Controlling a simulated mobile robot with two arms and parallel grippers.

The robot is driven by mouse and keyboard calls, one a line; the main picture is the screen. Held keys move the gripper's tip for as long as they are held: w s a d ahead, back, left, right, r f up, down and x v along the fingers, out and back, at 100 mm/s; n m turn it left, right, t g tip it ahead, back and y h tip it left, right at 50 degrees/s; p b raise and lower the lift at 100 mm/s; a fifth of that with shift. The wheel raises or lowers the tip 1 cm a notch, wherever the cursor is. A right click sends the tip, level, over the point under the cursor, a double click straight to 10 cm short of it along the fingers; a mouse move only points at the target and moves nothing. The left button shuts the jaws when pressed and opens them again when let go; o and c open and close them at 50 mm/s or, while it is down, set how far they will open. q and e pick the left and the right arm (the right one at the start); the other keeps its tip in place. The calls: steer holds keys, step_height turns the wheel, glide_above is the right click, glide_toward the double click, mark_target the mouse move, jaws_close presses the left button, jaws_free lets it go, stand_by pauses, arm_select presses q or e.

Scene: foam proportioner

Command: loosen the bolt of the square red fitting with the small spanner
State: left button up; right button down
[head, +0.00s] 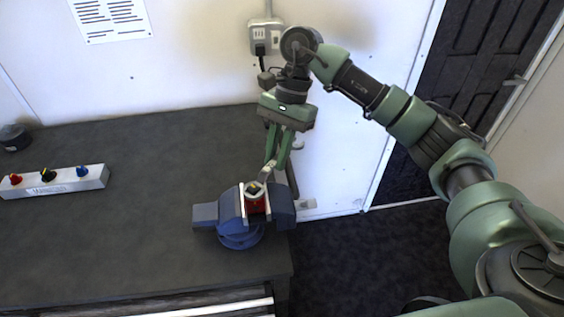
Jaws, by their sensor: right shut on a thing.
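The square red fitting (257,206) is clamped upright in the blue vise (240,238) near the right edge of the workbench. Its bolt (253,188) sits on top, partly covered by the spanner's head. My right gripper (271,163) points down just above and behind the vise. It is shut on the small silver spanner (265,174), which slants down to the left. The spanner's head is at the bolt; I cannot tell whether it is seated around it. My left gripper is out of view.
The dark workbench (130,235) is mostly clear left of the vise. A white box with red, black and blue knobs (55,182) lies at the left, with a dark round object (14,137) behind it. A wall socket with a plug (266,38) is behind my right arm.

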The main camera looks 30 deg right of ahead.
step_height(320, 180, up, 6)
steer(key=w+a+n, duration=0.1)
steer(key=n, duration=0.1)
steer(key=shift+w+g+h, duration=0.25)
steer(key=shift+g+h, duration=0.05)
steer(key=shift+g, duration=0.1)
stand_by(1.3)
stand_by(0.6)
